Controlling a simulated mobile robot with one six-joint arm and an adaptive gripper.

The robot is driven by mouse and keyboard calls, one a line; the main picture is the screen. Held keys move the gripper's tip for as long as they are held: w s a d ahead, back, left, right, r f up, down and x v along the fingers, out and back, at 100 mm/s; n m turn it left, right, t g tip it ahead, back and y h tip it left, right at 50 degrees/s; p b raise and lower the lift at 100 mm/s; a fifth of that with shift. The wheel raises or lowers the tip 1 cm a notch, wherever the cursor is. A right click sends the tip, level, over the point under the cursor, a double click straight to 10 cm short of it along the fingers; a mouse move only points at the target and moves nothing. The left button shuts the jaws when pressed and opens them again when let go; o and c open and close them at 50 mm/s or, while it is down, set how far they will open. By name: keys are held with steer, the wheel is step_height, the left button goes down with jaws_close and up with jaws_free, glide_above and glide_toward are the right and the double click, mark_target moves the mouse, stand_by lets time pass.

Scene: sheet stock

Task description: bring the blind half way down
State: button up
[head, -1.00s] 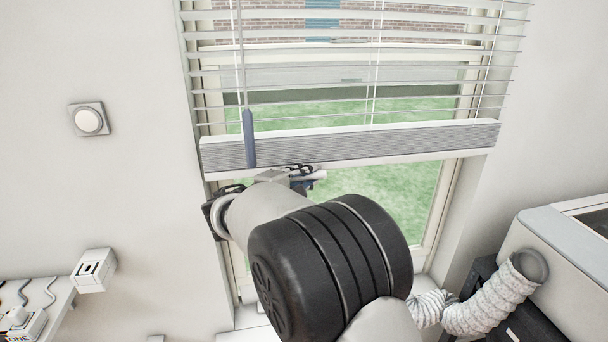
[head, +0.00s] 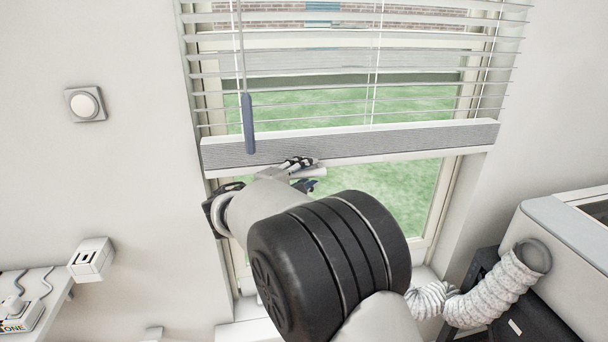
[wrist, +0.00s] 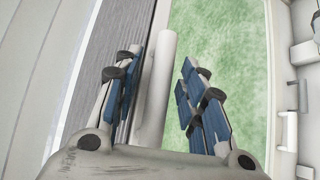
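The white slatted blind (head: 345,58) hangs over the upper part of the window, with its grey bottom rail (head: 400,142) tilting slightly in the picture. My gripper (wrist: 160,90) is open, with one blue-padded finger on each side of this bar. The finger on the rail side lies close against the bar; green shows between the bar and the other finger. In the head view my arm hides most of the gripper. A blue-grey cord weight (head: 248,122) hangs before the blind.
A round wall switch (head: 86,104) and a white socket box (head: 91,259) are on the left wall. A ribbed hose (head: 492,292) joins a grey appliance (head: 570,235) at lower right. The lower window pane (head: 400,195) is uncovered.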

steer(key=v, duration=1.2)
steer(key=s+d+f+m+g, duration=0.1)
steer(key=s+d+m+g, duration=0.15)
steer(key=s+d, duration=0.4)
steer(key=s+d+m+g, duration=0.2)
steer(key=s+d+g, duration=0.1)
steer(key=d, duration=0.7)
steer(key=s+d+f+m+g, duration=0.1)
steer(key=s+d+m+g, duration=0.3)
steer(key=d, duration=0.5)
steer(key=s+f+m+y, duration=0.2)
steer(key=s+y, duration=0.2)
steer(key=s, duration=0.6)
steer(key=s+f+m+y, duration=0.3)
steer(key=s+y, duration=0.1)
steer(key=s, duration=0.6)
steer(key=shift+s+f, duration=0.15)
steer(key=shift+f, duration=0.2)
steer(key=shift+a, duration=0.1)
steer(key=shift+c, duration=0.6)
